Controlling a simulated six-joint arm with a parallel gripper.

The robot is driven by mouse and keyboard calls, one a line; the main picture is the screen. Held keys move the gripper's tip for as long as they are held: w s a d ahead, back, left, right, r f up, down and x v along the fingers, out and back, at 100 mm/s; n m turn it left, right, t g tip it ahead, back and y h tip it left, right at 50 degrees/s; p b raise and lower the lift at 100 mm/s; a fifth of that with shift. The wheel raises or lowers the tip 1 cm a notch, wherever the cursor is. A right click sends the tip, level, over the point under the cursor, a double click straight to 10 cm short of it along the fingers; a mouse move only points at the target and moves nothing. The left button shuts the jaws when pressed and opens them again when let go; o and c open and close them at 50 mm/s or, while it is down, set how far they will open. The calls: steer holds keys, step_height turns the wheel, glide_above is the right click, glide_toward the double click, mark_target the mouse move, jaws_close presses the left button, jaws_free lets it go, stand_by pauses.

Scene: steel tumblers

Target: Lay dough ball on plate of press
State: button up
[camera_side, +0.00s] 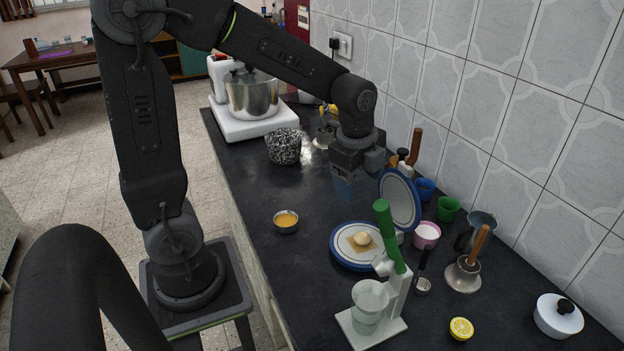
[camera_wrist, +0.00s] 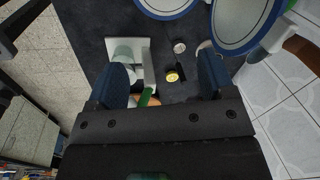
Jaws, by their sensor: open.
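The press has a round white lower plate with a blue rim (camera_side: 342,257), and its lid (camera_side: 400,199) stands raised behind it. A pale dough ball (camera_side: 361,239) rests on a tan square patch on the lower plate. My gripper (camera_side: 346,177) is above the counter, behind and above the press, apart from the dough ball. In the wrist view its two blue fingers (camera_wrist: 161,80) are spread wide with nothing held between them. That view shows part of the lower plate (camera_wrist: 165,12) at the top edge and the lid (camera_wrist: 245,22); the dough ball is out of frame there.
A juicer with a green handle (camera_side: 390,236) stands in front of the press. A small bowl (camera_side: 286,222) is to the left.

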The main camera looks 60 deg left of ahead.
steer(key=s+d+r+n+t, duration=0.2)
steer(key=s+r+n, duration=0.1)
steer(key=s+n, duration=0.4)
steer(key=s+d+r+n+t, duration=0.1)
steer(key=s+r+n, duration=0.3)
steer(key=s+n, duration=0.3)
steer(key=shift+d+n+t, duration=0.3)
steer(key=shift+d+t, duration=0.1)
